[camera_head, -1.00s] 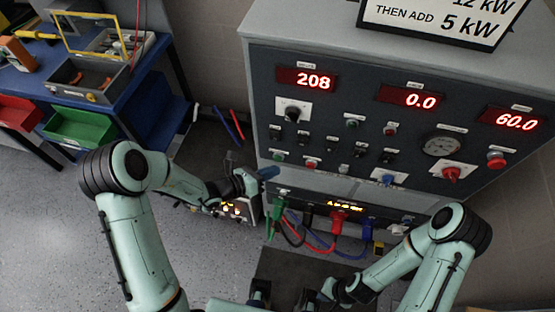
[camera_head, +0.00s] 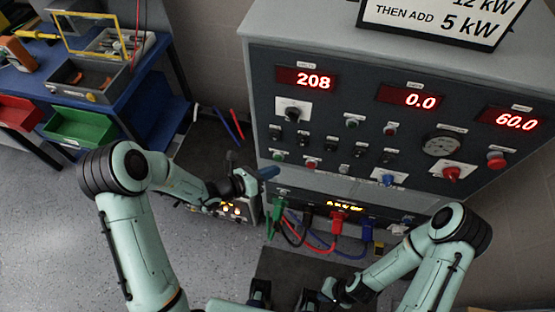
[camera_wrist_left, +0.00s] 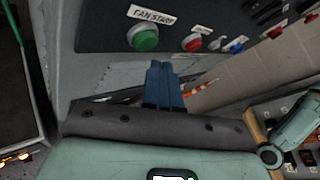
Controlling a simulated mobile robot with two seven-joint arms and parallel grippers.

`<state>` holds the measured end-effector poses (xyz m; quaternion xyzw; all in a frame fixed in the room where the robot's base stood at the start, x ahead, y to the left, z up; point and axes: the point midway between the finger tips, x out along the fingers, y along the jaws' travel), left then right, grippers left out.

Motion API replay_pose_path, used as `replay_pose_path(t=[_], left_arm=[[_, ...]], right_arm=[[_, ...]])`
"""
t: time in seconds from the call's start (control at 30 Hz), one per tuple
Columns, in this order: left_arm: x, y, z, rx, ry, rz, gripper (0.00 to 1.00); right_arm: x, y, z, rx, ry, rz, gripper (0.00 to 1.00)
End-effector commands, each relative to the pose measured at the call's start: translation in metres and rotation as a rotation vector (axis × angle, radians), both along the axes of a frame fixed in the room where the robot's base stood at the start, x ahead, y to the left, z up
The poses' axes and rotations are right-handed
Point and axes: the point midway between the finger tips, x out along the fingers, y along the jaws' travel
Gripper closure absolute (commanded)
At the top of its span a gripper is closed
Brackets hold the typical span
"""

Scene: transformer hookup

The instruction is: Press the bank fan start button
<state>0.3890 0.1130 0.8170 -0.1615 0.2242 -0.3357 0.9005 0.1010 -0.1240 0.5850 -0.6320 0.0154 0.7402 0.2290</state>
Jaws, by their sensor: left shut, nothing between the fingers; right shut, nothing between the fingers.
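The green fan start button (camera_wrist_left: 143,38), labelled FAN START, is at the upper left of the wrist view on the dark panel. It also shows in the head view (camera_head: 278,155) at the lower left of the load bank's panel. My left gripper (camera_head: 269,173) has blue fingers, which are shut and empty. In the wrist view the fingers (camera_wrist_left: 163,82) point up at the panel, below and right of the green button, with a visible gap. My right gripper (camera_head: 309,299) is low at the bottom of the head view, shut and away from the panel.
A red button (camera_wrist_left: 192,42) sits right of the green one. The load bank (camera_head: 330,215) has red displays, switches and a gauge above. Coloured cables (camera_head: 322,235) plug in below. A blue workbench (camera_head: 80,100) with bins stands at the left.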

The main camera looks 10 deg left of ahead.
Motion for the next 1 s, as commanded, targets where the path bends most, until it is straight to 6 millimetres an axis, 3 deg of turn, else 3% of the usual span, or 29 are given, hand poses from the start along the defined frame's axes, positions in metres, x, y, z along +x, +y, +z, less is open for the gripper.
replay_pose_path(t=[1.0], left_arm=[[0.0091, -0.0004, 0.0001, 0.0, 0.0, 0.0, 1.0]], right_arm=[[0.0003, 0.0, 0.0006, 0.0, 0.0, 0.0, 1.0]])
